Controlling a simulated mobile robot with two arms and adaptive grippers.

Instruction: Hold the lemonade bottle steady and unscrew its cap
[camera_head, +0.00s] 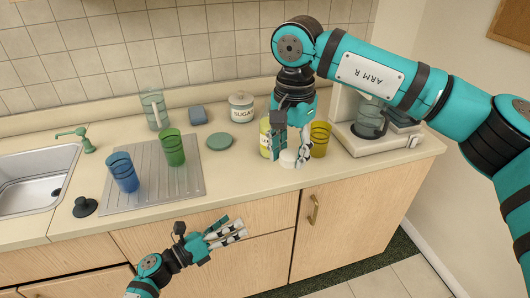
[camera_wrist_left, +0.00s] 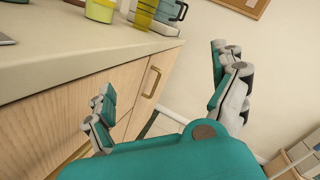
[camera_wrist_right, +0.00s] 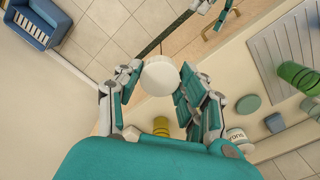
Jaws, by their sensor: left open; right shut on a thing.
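The yellow lemonade bottle (camera_head: 265,136) stands on the counter, mostly hidden behind my right gripper, with only part of its label showing. Its lower part shows at the top of the left wrist view (camera_wrist_left: 100,10). My right gripper (camera_head: 289,157) is shut on a white round cap (camera_wrist_right: 160,76), which shows between its fingers (camera_wrist_right: 152,80). In the head view the cap appears in front of the bottle and apart from it. The bottle's top is hidden. My left gripper (camera_head: 228,233) is open and empty, low in front of the cabinet doors, away from the bottle.
A yellow striped glass (camera_head: 320,139) stands right of my right gripper, with a coffee maker (camera_head: 370,136) beyond. The sugar jar (camera_head: 241,106), a green disc (camera_head: 220,141), and green (camera_head: 172,147) and blue (camera_head: 122,172) glasses on a drainboard (camera_head: 150,192) are left. The front counter between is clear.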

